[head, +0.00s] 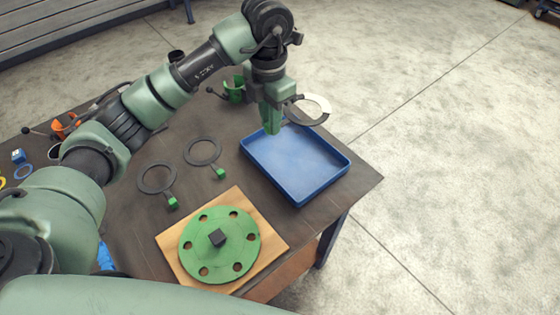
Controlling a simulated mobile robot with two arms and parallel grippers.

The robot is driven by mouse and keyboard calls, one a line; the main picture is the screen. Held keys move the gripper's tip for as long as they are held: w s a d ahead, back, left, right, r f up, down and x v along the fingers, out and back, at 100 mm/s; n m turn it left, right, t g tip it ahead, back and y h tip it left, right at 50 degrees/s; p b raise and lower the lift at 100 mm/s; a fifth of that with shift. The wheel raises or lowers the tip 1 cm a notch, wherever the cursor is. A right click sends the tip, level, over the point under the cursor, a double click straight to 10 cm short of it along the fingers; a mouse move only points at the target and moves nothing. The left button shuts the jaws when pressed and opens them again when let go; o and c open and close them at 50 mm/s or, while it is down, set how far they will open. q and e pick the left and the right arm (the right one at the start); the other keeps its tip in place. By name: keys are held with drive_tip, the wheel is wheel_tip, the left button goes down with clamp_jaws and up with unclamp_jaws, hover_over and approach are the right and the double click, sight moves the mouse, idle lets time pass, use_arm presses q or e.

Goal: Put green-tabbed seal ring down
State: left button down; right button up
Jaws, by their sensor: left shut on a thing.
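My left gripper (272,126) is shut on a seal ring (309,122) above the blue tray (318,192). The held ring sticks out to the right of the fingers, partly dark and partly pale; its tab is hidden by the gripper. Two dark seal rings with green tabs lie on the table: one ring (141,184) at the left and another ring (187,157) just right of it and farther back. A green flange (218,262) with several bolt holes and a dark block at its centre lies on a wooden board (174,258). My right gripper is not in view.
The tray looks empty. The dark table (357,183) ends just right of the tray. A green object (234,92) stands behind my left gripper. An orange object (66,126) and small blue and yellow items lie at the far left, partly behind my arm.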

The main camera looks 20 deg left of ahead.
use_arm(q)
drive_tip(key=p, duration=0.3)
approach(273, 172)
wheel_tip(273, 172, down, 5)
drive_tip(key=shift+s+f, duration=0.1)
drive_tip(key=shift+f, duration=0.55)
drive_tip(key=shift+f, duration=0.1)
drive_tip(key=c, duration=1.3)
unclamp_jaws()
drive_tip(key=shift+c, duration=0.2)
